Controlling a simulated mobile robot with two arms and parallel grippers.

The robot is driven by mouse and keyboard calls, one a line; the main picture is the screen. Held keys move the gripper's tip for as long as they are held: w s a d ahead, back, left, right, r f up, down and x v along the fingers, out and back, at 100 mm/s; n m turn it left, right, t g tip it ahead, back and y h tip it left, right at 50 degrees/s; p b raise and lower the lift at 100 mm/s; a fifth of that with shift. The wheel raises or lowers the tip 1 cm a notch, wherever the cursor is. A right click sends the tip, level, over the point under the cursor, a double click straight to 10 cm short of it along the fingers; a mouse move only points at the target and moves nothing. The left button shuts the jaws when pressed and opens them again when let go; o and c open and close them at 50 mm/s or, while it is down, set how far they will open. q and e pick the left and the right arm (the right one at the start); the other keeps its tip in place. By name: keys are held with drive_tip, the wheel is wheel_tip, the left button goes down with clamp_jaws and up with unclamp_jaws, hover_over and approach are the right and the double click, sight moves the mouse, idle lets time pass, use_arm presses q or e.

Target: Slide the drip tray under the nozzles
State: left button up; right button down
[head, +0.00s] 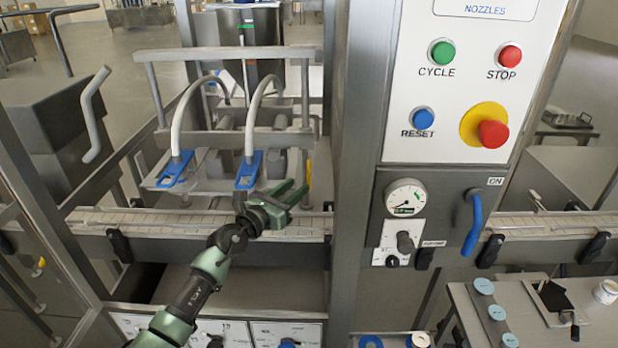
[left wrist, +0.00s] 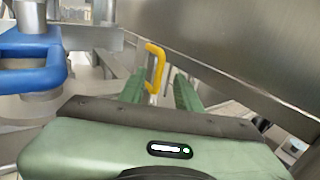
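Two nozzles with blue clamps (head: 248,170) hang on curved hoses above the conveyor in the head view; one blue clamp shows large in the left wrist view (left wrist: 28,75). A yellow handle (head: 308,174) stands right of the nozzles, near the grey post; it also shows in the left wrist view (left wrist: 155,66). What it is fixed to is unclear, and I cannot make out the drip tray for certain. My left gripper (head: 297,190) is open and empty, pointing at the handle. In the left wrist view the handle appears between and beyond its fingers (left wrist: 158,80). My right gripper is out of view.
The thick grey post (head: 354,180) and the button panel (head: 455,90) stand right of my left gripper. The conveyor (head: 110,218) runs across below the nozzles. A metal rail (head: 230,53) spans above them. A side table (head: 475,335) stands at lower right.

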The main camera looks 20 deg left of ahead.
sight(309, 177)
use_arm(q)
drive_tip(key=b+x, duration=0.1)
drive_tip(key=x, duration=0.6)
drive_tip(key=shift+f+b, duration=0.15)
drive_tip(key=shift+b, duration=0.15)
clamp_jaws()
idle(1.0)
